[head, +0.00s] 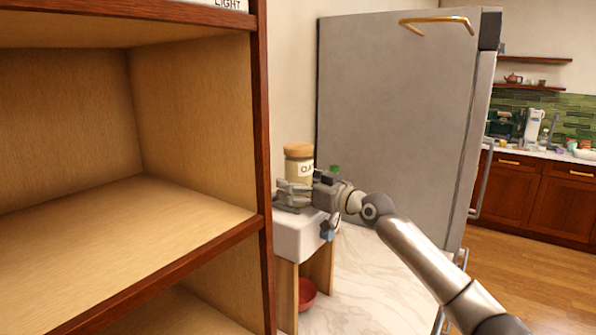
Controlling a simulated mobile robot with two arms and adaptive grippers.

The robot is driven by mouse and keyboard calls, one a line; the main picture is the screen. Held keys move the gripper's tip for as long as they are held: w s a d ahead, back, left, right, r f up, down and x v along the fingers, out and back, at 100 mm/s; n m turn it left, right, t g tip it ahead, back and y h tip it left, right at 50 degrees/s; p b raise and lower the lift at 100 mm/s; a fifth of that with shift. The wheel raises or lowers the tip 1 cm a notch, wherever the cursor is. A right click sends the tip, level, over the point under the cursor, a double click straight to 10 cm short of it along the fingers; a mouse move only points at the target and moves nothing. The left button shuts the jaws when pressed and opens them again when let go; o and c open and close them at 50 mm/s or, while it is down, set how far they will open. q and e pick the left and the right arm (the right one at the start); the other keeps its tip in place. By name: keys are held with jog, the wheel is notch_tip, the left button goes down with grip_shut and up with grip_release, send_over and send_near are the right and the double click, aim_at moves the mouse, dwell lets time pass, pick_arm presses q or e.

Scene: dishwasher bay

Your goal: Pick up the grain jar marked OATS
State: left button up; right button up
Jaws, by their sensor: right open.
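The grain jar (299,158) has a tan lid and pale contents. It stands upright at the far end of a white ledge (296,240), close to the wall. Its white label shows the letters "OA"; the rest is hidden behind my gripper. My right gripper (288,193) is open at the jar's lower part, with its fingers pointing left. The fingers overlap the jar in the picture; I cannot tell whether they touch it or reach around it. My left gripper is not in view.
An empty wooden shelf unit (262,120) fills the left side. A small green item (335,169) is just right of the jar. A red bowl (307,294) sits below the ledge. A large grey fridge (395,110) stands behind my arm.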

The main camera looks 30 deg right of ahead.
jog(key=shift+s+r, duration=0.1)
jog(key=shift+s, duration=0.1)
jog(key=shift+c, duration=1.7)
jog(key=shift+w, duration=0.1)
jog(key=c, duration=1.2)
jog(key=shift+r, duration=0.1)
jog(key=shift+c, duration=0.2)
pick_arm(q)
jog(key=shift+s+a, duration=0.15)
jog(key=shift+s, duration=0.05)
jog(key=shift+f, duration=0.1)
